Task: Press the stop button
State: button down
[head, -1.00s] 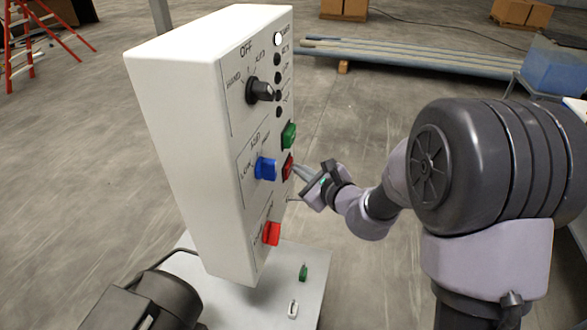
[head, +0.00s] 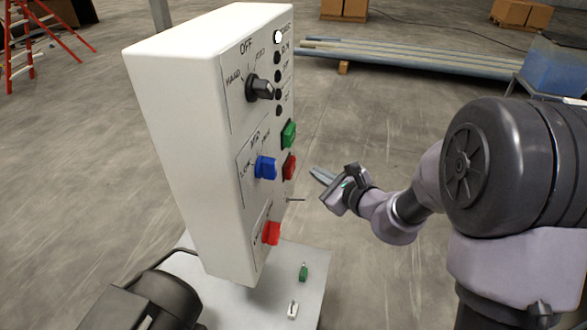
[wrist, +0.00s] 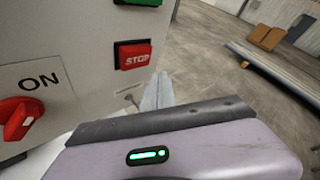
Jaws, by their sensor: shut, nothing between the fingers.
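The stop button (head: 289,167) is a red square button on the front of the white control box (head: 188,130), just below the green button (head: 289,134). In the wrist view the red button (wrist: 133,57) shows the word STOP. My gripper (head: 318,173) is shut and empty, in front of the panel and to the right of the stop button, with a gap between its fingertips and the button. In the wrist view the closed fingers (wrist: 157,88) point toward the panel, a little below and right of the button.
The panel also has a black selector knob (head: 259,89), a blue knob (head: 265,168) and a red ON knob (head: 271,233). A thin pin (head: 295,200) sticks out below the stop button.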

jog(key=shift+s+d, duration=0.25)
jog(key=shift+d, duration=0.95)
jog(key=s+a+r+n+g+y, duration=0.2)
jog(key=s+a+r+n+g, duration=0.1)
jog(key=s+a+r+n, duration=0.5)
jog(key=s+d+n+g+h, duration=0.1)
jog(key=s+n+g, duration=0.15)
jog(key=s, duration=0.45)
jog(key=s+d+n+g+h, duration=0.1)
jog(key=s+d+n+g, duration=0.15)
jog(key=s, duration=0.45)
jog(key=s+d+n+t+h, duration=0.2)
jog(key=s+d+n+h, duration=0.4)
jog(key=s+d, duration=0.3)
jog(key=shift+s+d+f+h, duration=0.3)
jog(key=shift+s+d+f, duration=0.1)
jog(key=shift+d, duration=0.45)
